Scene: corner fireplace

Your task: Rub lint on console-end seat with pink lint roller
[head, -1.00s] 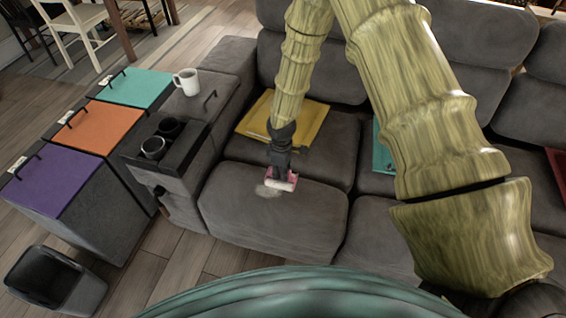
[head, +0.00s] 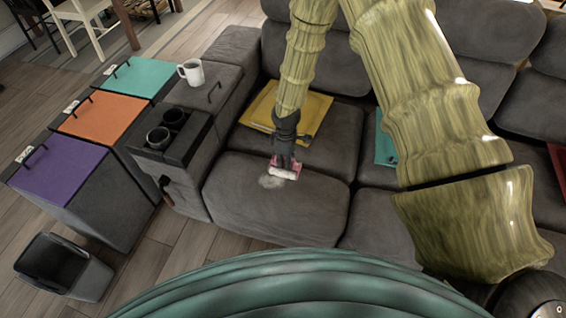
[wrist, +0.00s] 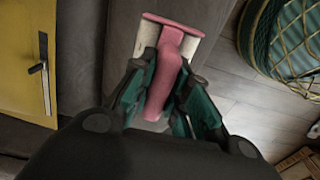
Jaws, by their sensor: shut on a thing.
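The console-end seat (head: 300,208) is the grey cushion beside the cup-holder console (head: 172,136). A pale lint patch (head: 271,182) shows on its top, toward the left. My gripper (head: 285,150) is over the back part of this seat, shut on the pink lint roller (head: 285,172). The wrist view shows the pink handle (wrist: 164,80) between the fingers, with the white roller head beyond them. In the head view the roller head is just right of and behind the lint, at or close above the cushion; contact is unclear. The lint is not distinct in the wrist view.
A yellow folder-like item (head: 262,105) lies behind the seat, and a teal one (head: 384,142) to the right. A white mug (head: 191,72) stands on the console. Bins with purple (head: 58,170), orange and teal lids and an open dark bin (head: 60,268) stand left.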

